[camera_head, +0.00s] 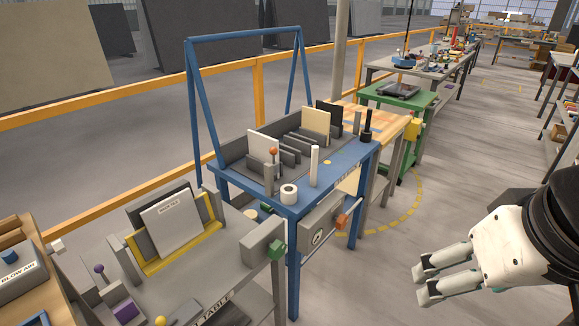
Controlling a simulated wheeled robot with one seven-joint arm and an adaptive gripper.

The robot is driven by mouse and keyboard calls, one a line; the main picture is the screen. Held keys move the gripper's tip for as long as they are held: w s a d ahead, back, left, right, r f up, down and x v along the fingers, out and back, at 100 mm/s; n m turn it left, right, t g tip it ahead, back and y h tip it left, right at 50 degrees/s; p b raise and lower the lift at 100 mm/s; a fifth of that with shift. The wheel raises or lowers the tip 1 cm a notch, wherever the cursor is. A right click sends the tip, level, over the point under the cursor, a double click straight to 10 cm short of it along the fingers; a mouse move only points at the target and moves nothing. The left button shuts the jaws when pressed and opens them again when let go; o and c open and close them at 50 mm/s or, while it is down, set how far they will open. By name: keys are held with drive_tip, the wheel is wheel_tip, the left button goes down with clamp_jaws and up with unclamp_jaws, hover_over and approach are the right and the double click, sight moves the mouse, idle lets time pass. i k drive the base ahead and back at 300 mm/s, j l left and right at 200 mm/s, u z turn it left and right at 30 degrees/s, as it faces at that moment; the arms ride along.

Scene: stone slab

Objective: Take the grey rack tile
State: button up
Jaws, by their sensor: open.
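A rack (233,152) on the blue stand holds several upright slabs. A pale tile (262,146) stands at its left, a cream tile (315,126) further right, and a dark grey tile (334,117) at the right end. Low grey plates (292,154) stand between them; I cannot tell whether one is a tile or only a divider. Which slab is the grey rack tile is not certain, though the dark grey one is the clearest grey tile. My gripper (421,285) is open and empty at the lower right, over the floor, well apart from the rack.
The blue stand (294,205) has a tall frame at its back left and a white roll (289,194) and white post (314,166) at its front. A grey table (215,262) with a labelled white tile (173,222) stands nearer. Open floor (390,225) lies right of the stand.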

sight(171, 223)
drive_tip(key=i+l+u, duration=0.2)
drive_tip(key=i, duration=1.25)
drive_tip(key=j+u, duration=0.1)
drive_tip(key=u, duration=1.8)
